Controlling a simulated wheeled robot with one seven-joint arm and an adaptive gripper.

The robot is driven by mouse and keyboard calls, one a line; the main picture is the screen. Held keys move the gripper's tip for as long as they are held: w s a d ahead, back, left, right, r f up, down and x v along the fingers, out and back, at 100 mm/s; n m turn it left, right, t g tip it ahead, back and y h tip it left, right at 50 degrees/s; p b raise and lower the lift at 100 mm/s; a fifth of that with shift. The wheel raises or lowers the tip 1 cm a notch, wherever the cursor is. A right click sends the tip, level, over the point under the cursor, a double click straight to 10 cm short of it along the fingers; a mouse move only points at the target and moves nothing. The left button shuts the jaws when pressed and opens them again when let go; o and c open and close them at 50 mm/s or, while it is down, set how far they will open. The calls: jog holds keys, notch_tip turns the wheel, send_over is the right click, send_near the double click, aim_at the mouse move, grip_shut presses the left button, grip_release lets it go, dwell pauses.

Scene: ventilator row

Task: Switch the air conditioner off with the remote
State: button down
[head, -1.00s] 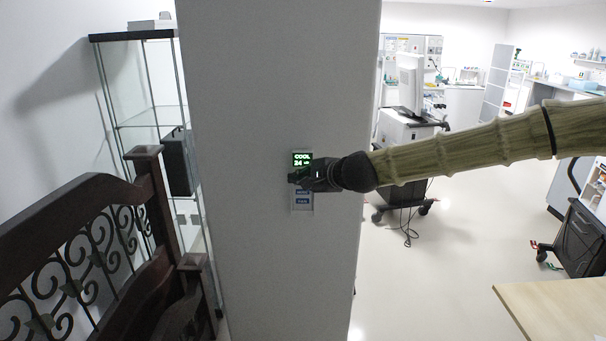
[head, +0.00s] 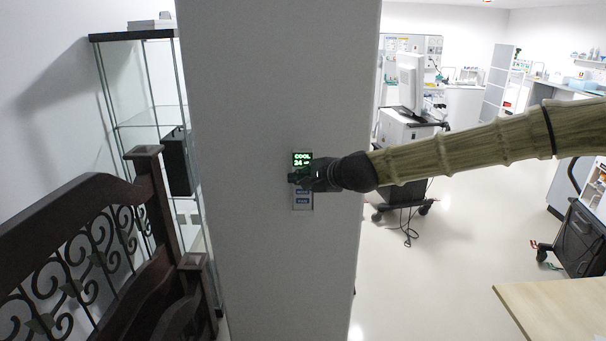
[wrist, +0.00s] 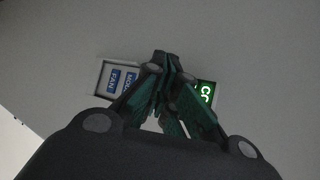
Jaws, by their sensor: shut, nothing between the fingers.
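The remote (head: 302,205) is a slim pale panel fixed upright on the face of a grey pillar. Its lit green display (head: 302,159) reads COOL and 24. Blue buttons, MODE and FAN, show below my gripper. My gripper (head: 294,178) is shut and empty, in front of the part of the remote just under the display, and hides that part. In the wrist view the closed fingertips (wrist: 166,60) lie over the middle of the remote, between the FAN and MODE buttons (wrist: 122,77) and the green display (wrist: 206,91). I cannot tell whether they touch it. No air conditioner is visible.
The grey pillar (head: 265,270) fills the centre. A dark carved wooden bench (head: 70,240) and a glass shelf (head: 140,85) stand on the left. A ventilator cart (head: 405,130) stands behind on the right. A pale table (head: 560,310) is at lower right. Open floor lies between.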

jog(key=shift+w, duration=0.1)
jog(key=shift+w, duration=0.3)
jog(key=shift+w, duration=0.35)
dwell(1.0)
jog(key=shift+s, duration=0.8)
jog(key=shift+s+b, duration=0.8)
jog(key=shift+s, duration=1.7)
